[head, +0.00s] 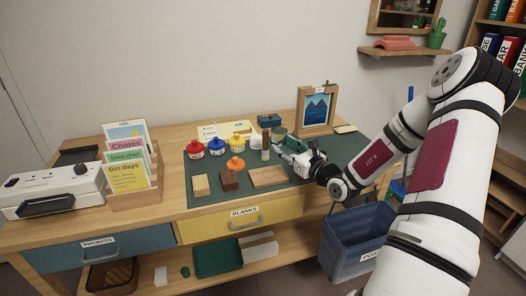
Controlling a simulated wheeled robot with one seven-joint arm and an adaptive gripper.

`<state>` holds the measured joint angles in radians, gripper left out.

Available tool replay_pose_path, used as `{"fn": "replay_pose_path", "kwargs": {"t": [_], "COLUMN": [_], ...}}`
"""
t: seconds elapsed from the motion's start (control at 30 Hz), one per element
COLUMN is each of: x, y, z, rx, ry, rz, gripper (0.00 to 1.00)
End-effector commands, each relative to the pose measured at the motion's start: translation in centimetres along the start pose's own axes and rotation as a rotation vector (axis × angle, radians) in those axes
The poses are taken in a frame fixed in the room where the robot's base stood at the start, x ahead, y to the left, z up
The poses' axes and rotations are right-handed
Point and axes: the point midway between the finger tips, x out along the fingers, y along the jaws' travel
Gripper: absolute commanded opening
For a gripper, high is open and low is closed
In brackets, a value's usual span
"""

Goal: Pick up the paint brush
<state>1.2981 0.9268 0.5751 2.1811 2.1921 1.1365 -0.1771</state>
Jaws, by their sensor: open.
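My gripper (283,151) is open and reaches in from the right, low over the dark green mat (206,172) on the wooden desk. I cannot make out the paint brush for certain. A slim upright brownish thing (265,146) stands just left of my fingertips; it is too small to tell what it is. A pale round thing (255,142) is beside it, and a greenish round container (278,132) is behind my fingers. My gripper may hide small things on the mat. Nothing shows held between the fingers.
Wooden blanks (268,176) lie in front. A framed mountain picture (317,108) stands behind my gripper. A card rack (142,190) is at the left; a blue bin (350,240) stands below right.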

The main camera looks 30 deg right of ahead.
Motion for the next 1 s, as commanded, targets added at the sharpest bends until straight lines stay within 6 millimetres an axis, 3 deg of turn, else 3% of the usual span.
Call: {"fn": "replay_pose_path", "kwargs": {"t": [0.2, 0.47, 0.8, 1.0], "x": [4.0, 5.8, 10.2, 10.6], "y": [0.1, 0.1, 0.3, 0.2], "z": [-0.1, -0.2, -0.7, -0.6], "rx": [-0.001, -0.001, -0.001, -0.002], "ry": [-0.001, 0.001, 0.0, 0.001], "rz": [0.002, 0.003, 0.003, 0.002], "gripper": [0.43, 0.43, 0.43, 0.43]}}
